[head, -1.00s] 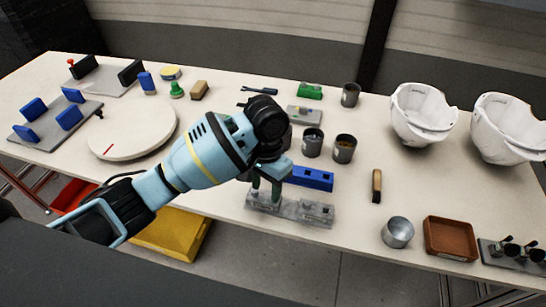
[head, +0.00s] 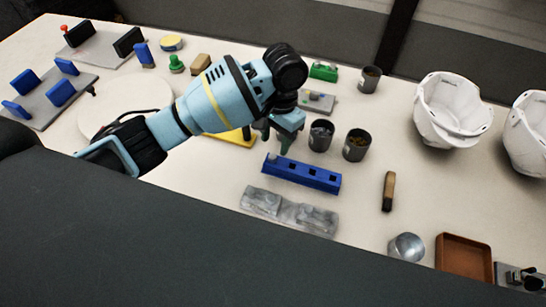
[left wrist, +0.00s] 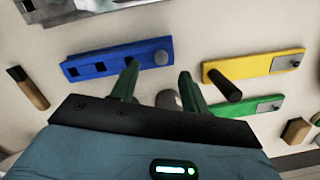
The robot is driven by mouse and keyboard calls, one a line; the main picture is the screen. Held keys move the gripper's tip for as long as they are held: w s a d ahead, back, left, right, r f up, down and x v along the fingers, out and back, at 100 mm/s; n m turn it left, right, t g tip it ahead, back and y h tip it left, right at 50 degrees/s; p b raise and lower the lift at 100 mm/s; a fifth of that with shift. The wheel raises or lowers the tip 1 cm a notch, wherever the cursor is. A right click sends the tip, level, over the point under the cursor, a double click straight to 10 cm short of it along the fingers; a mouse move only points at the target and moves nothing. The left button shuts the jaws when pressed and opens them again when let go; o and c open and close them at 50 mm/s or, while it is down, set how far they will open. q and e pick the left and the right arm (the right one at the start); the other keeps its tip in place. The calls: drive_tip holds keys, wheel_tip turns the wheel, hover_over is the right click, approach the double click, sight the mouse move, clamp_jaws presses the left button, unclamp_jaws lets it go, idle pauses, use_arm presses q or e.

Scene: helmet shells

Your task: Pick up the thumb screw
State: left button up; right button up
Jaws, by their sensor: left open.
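A small grey round-headed piece, which looks like the thumb screw (head: 272,158), stands at the left end of a blue block (head: 312,176) with several square holes. In the left wrist view the grey piece (left wrist: 161,57) shows at the right end of the blue block (left wrist: 100,66), just beyond the fingertips. My left gripper (head: 275,143) is open, fingers pointing down, just behind that end of the block in the head view. Its two green fingers (left wrist: 157,78) are apart with nothing gripped. Another grey round thing (left wrist: 167,99) shows between them, partly hidden. My right gripper is not visible.
A translucent grey fixture (head: 290,211) lies in front of the blue block. Two dark cups (head: 356,145) stand right of my gripper. A yellow block (left wrist: 255,66) with a dark peg and a green block (left wrist: 245,108) lie nearby. White helmet shells (head: 450,110) stand at right.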

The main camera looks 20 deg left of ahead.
sight(272, 156)
use_arm(q)
drive_tip(key=shift+f, duration=0.25)
drive_tip(key=f, duration=0.5)
drive_tip(key=shift+s+a, duration=0.2)
drive_tip(key=shift+a, duration=0.05)
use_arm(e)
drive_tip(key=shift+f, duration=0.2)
